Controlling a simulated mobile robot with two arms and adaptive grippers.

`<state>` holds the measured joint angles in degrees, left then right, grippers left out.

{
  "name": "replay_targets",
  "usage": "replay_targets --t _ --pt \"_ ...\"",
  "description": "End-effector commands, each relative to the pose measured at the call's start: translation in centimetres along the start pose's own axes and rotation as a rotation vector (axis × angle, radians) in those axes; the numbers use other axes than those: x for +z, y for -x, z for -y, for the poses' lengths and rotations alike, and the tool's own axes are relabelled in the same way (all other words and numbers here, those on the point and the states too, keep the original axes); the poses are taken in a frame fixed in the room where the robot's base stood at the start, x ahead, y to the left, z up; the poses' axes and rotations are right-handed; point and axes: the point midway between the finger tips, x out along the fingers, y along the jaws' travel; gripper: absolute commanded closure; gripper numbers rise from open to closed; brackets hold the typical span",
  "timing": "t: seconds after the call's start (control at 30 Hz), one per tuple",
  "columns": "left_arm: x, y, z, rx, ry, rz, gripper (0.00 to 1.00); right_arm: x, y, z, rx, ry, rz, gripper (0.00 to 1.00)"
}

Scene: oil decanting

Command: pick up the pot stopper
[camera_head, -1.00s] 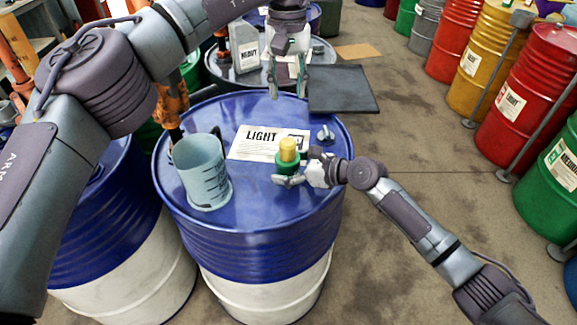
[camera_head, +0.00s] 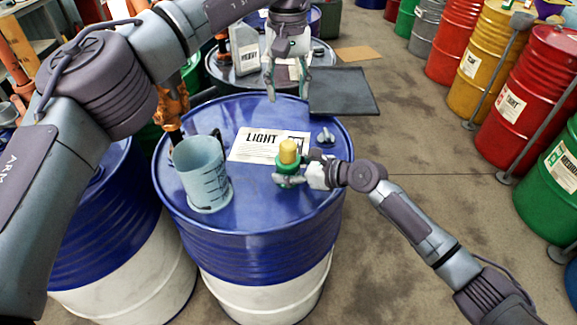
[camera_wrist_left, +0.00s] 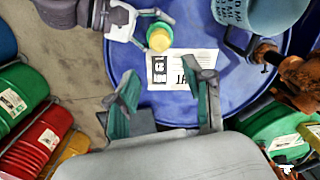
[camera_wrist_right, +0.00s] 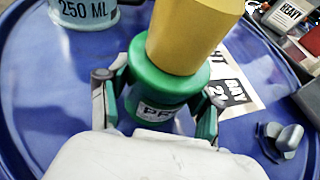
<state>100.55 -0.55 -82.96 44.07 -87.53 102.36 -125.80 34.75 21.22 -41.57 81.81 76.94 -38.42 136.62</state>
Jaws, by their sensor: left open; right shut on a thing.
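The yellow pot stopper (camera_head: 288,152) sits in the top of a small green pot (camera_head: 283,167) above the blue drum. My right gripper (camera_head: 290,181) is shut around the green pot's body. The stopper (camera_wrist_right: 185,38) stands above its fingers in the right wrist view, where the pot (camera_wrist_right: 160,98) shows a partly hidden label. My left gripper (camera_head: 286,97) is open and empty beyond the pot, near the drum's far edge. In the left wrist view the stopper (camera_wrist_left: 160,40) lies beyond the open fingers (camera_wrist_left: 165,80), apart from them.
A dark flat panel (camera_head: 343,91) and a grey HEAVY canister (camera_head: 245,50) are behind.

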Motion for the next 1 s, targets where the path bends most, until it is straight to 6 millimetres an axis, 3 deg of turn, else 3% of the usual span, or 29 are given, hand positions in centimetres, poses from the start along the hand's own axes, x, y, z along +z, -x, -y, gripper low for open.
replay_targets --t 0.1,0.27,0.7,1.0 --pt "0.0 -0.2 -0.1 0.0 0.077 0.001 0.28 -0.1 0.0 0.0 0.0 0.0 -0.001 0.86" --pt "-0.2 -0.7 -0.2 -0.001 0.355 0.001 0.28 -0.1 0.0 0.0 0.0 0.0 -0.001 0.86" --pt "-0.7 -2.6 -0.7 -0.001 1.378 0.001 0.28 -0.1 0.0 0.0 0.0 0.0 -0.001 0.86" --pt "-0.8 -3.5 -0.8 -0.001 1.688 0.0 0.28 -0.1 0.0 0.0 0.0 0.0 -0.001 0.86"
